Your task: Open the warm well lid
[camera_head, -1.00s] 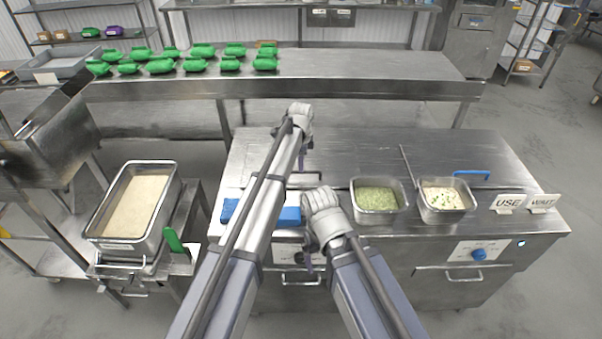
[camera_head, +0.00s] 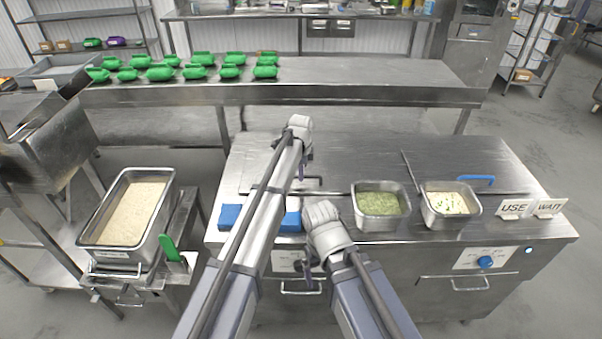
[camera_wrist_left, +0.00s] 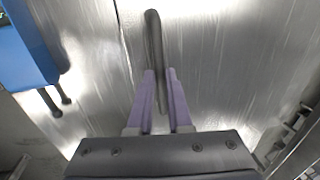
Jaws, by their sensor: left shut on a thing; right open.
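The warm well lid (camera_head: 246,172) is a flat steel panel in the left part of the counter top, and it looks level and closed. Its dark bar handle (camera_wrist_left: 154,45) runs between the fingers in the left wrist view; parts of it also show beside my left arm in the head view. My left gripper (camera_head: 302,172) is shut on this handle, and the same gripper shows in the left wrist view (camera_wrist_left: 160,95). My right gripper (camera_head: 309,277) is open and empty, low in front of the counter front. My left arm hides part of the lid.
Blue blocks (camera_head: 231,217) lie at the counter's front edge under my left arm. A pan of green food (camera_head: 379,223) and a pan of pale food (camera_head: 449,220) sit to the right. A rice pan (camera_head: 88,228) stands far left. Green packs (camera_head: 160,72) line the back shelf.

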